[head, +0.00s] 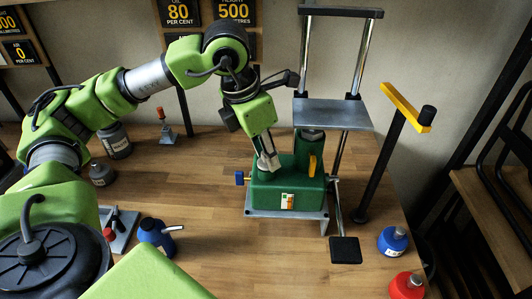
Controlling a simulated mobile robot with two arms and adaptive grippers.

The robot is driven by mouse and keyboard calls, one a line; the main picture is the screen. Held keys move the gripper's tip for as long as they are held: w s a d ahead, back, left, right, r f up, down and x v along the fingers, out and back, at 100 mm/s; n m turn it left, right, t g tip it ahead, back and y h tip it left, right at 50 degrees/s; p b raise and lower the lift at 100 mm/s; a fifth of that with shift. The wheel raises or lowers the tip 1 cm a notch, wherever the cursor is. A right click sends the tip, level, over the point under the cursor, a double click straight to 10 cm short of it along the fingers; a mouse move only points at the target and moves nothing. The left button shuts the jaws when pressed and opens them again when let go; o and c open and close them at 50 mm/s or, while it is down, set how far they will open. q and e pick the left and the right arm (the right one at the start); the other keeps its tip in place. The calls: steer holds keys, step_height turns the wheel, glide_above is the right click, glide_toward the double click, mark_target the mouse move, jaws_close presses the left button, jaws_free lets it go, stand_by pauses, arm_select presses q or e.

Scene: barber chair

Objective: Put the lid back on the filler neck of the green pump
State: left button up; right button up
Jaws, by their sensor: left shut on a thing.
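The green pump (286,193) stands on a grey base plate on the wooden bench, under a metal frame. My left gripper (269,161) reaches down to the pump's top at its left rear. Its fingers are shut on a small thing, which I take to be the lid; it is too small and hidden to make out. The filler neck is also hidden at the fingertips, so I cannot tell whether lid and neck touch. A yellow part (312,165) stands on the pump's right side. My right gripper is not in view.
A black lever with a yellow bar (405,108) rises right of the pump. Blue (392,240) and red (406,286) bottles stand at the front right. A blue oil can (157,236) is left of the pump. Bare bench lies in front of the pump.

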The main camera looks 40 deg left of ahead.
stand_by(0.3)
arm_select(q)
steer(key=shift+f+b, duration=0.2)
steer(key=shift+b, duration=0.15)
stand_by(0.7)
stand_by(0.3)
stand_by(0.3)
steer(key=o, duration=1.5)
steer(key=shift+c, duration=0.2)
